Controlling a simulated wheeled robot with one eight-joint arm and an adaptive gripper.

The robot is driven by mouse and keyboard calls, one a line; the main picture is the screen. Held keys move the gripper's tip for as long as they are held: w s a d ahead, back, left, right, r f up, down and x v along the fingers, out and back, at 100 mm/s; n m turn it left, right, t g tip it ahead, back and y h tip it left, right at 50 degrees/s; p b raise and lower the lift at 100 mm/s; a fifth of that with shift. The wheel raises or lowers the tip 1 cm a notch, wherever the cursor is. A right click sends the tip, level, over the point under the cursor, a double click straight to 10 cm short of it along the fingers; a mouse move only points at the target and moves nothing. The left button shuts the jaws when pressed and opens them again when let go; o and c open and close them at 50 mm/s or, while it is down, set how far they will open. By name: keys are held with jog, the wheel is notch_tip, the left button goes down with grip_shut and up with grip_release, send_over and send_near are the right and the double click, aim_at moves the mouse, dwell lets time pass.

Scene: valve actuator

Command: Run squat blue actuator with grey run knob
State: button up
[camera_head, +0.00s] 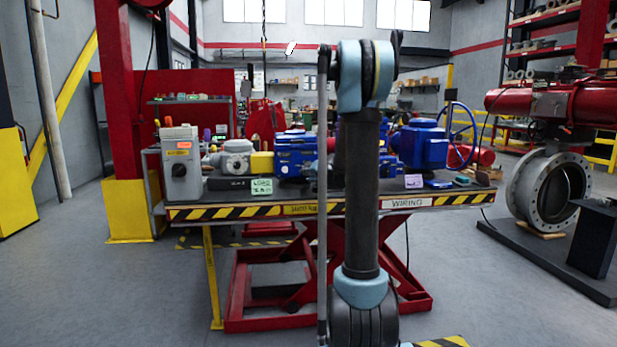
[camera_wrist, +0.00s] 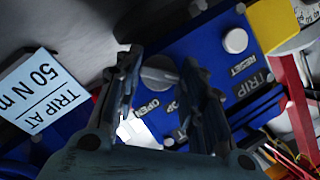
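In the wrist view, a blue panel (camera_wrist: 205,62) fills the middle, with lettering upside down. A round grey knob (camera_wrist: 160,73) sits on it, with OPEN and a partly hidden label beside it. My gripper (camera_wrist: 161,62) is open. Its two dark fingers stand on either side of the knob with small gaps visible; whether they reach its depth I cannot tell. In the head view, a low blue actuator (camera_head: 294,155) stands on the bench left of my arm, and a larger blue unit (camera_head: 421,145) stands to the right. My gripper is hidden behind my arm there.
A white button (camera_wrist: 236,40) labelled RESET is near the right finger. A pale card (camera_wrist: 43,88) reads TRIP AT 50 N m. The bench (camera_head: 225,211) also holds a grey switch box (camera_head: 180,165), a green card (camera_head: 262,187) and a purple card (camera_head: 413,181).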

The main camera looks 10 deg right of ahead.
jog(key=o, duration=0.4)
jog(key=shift+v, duration=5.9)
jog(key=shift+f, duration=0.1)
